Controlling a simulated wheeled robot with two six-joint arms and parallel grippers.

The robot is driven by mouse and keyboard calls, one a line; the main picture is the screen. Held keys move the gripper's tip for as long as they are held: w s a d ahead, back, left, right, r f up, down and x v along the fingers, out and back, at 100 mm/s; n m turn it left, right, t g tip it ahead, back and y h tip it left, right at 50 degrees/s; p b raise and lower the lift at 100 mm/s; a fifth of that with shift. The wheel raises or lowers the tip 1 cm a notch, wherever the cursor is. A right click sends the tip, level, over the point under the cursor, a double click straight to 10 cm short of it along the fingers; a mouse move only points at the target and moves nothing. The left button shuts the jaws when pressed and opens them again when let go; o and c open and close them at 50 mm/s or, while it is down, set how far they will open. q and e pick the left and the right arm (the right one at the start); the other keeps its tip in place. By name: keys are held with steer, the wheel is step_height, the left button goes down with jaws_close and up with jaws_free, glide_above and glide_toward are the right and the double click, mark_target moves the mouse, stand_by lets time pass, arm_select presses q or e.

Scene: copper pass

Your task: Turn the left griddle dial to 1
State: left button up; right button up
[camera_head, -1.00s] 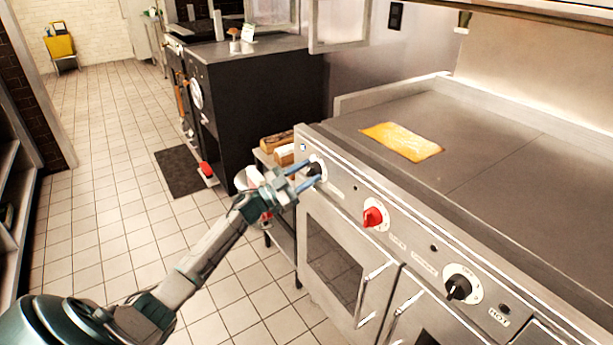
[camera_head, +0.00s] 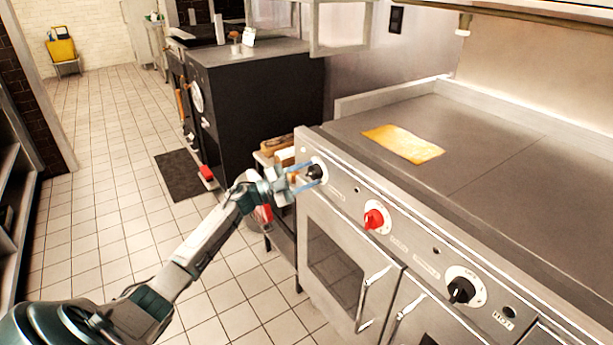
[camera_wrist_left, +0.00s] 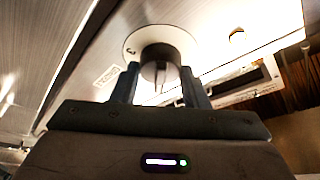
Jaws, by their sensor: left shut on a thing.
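The left griddle dial (camera_head: 316,172) is a black knob on a round white plate at the left end of the steel front panel. It also shows in the left wrist view (camera_wrist_left: 160,66), between the two fingers. My left gripper (camera_head: 305,178) reaches it from the left and is shut on the knob, one finger on each side. In the left wrist view my gripper (camera_wrist_left: 156,82) covers part of the white plate, so I cannot read the dial's setting. My right gripper is not in view.
A red knob (camera_head: 374,219) and another black knob (camera_head: 461,289) sit further right on the panel. A yellow cloth-like sheet (camera_head: 403,143) lies on the griddle top (camera_head: 490,140). Oven doors with handles are below.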

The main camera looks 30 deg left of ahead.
arm_select(q)
steer(key=o, duration=1)
steer(key=shift+c, duration=0.2)
steer(key=b+v, duration=0.1)
steer(key=v, duration=1)
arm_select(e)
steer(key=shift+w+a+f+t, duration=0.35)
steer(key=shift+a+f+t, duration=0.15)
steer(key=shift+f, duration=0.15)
arm_select(q)
steer(key=shift+w, duration=0.1)
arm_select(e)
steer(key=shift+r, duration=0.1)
